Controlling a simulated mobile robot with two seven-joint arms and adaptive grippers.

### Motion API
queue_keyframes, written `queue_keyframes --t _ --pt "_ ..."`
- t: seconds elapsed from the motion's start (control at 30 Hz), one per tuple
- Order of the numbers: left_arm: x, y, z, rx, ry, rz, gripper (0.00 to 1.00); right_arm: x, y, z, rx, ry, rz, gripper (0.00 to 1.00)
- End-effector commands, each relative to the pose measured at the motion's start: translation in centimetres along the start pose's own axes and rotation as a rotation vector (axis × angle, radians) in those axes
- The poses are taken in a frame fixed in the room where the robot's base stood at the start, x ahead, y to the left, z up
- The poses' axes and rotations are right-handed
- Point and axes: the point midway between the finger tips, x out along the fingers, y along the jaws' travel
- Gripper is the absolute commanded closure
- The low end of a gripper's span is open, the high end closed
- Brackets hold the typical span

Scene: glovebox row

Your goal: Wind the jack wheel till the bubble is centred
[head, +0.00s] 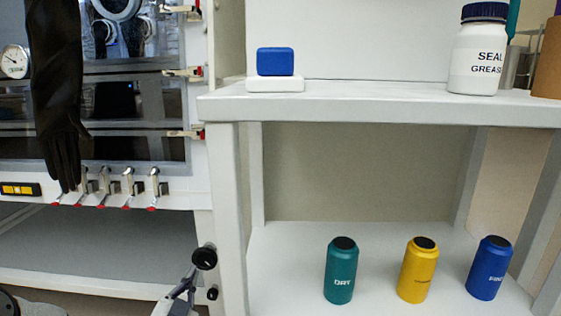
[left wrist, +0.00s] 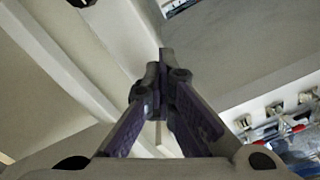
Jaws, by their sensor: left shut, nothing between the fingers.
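A black round knob (head: 204,258), which looks like the jack wheel, shows beside the white leg between the glovebox and the shelf unit. A smaller black knob (head: 212,293) is just below it. My left gripper (head: 188,284) is just below and left of the larger knob, shut and empty; I cannot tell whether it touches the knob. Its closed fingers also show in the left wrist view (left wrist: 160,72). A black level with yellow windows (head: 20,189) is on the glovebox front; its bubble is too small to read. My right gripper is not in view.
A black glove (head: 57,100) hangs before the glovebox, above a row of red-tipped levers (head: 104,187). Green (head: 341,272), yellow (head: 417,272) and blue (head: 489,270) bottles stand on the lower shelf. A blue-and-white block and a grease jar (head: 477,55) are above.

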Motion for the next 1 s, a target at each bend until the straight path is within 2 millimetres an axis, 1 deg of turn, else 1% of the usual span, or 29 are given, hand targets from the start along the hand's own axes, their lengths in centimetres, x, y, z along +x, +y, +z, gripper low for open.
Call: queue_keyframes --t 0.03,0.1,0.33,0.73,1.0 --pt "0.7 0.4 -1.2 0.002 0.019 0.008 1.00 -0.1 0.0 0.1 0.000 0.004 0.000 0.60" --pt "0.7 0.6 -1.3 0.003 0.020 0.009 1.00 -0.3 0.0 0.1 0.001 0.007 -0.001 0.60" --pt "0.6 1.2 -1.2 0.004 0.021 0.011 1.00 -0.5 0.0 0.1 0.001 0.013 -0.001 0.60" --pt "0.6 1.3 -1.1 0.005 0.021 0.011 1.00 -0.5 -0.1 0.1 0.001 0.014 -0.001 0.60" --pt "0.5 1.3 -0.3 0.005 0.019 0.012 1.00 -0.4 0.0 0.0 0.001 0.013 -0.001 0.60"
